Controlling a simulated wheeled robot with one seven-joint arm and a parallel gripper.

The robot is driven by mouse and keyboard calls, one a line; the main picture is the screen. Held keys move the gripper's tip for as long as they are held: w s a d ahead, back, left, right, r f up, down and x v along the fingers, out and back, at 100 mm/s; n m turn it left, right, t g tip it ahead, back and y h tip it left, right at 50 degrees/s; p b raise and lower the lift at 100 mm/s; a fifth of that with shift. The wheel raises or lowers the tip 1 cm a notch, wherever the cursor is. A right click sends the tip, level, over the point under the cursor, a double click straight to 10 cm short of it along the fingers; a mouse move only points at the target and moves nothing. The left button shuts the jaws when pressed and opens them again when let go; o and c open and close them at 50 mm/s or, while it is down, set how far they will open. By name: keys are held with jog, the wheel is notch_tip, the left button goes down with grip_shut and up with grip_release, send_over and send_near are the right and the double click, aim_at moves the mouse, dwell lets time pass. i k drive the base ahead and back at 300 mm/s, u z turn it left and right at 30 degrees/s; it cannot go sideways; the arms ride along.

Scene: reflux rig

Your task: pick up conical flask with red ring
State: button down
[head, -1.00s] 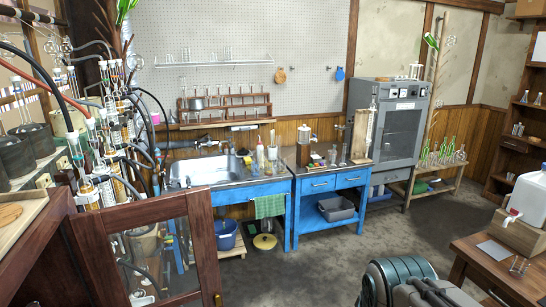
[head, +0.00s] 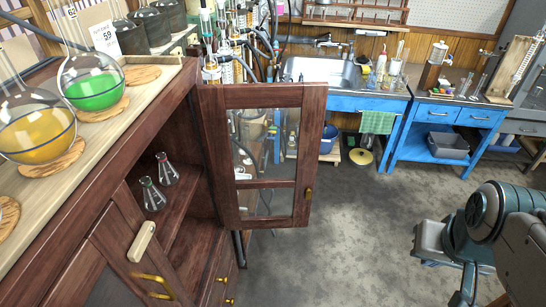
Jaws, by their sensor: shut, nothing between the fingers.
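Two small clear conical flasks stand upright on a shelf inside the open wooden cabinet at the left in the head view. The nearer flask (head: 152,197) is a little left of the farther flask (head: 167,171). Both have a coloured band near the neck, but it is too small to tell which is red. Parts of my arm show at the lower right, well apart from the cabinet. My gripper cannot be made out in this view.
The glazed cabinet door (head: 265,96) stands open right of the flasks. Round flasks with green (head: 92,92) and yellow (head: 38,135) liquid sit on the cabinet top (head: 110,130). A blue bench (head: 455,110) stands at the back. Grey floor (head: 350,230) is clear in the middle.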

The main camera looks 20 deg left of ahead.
aim_at(168, 176)
jog(key=i, duration=4.2)
jog(key=u, duration=5)
jog(key=i, duration=1)
jog(key=z, duration=0.05)
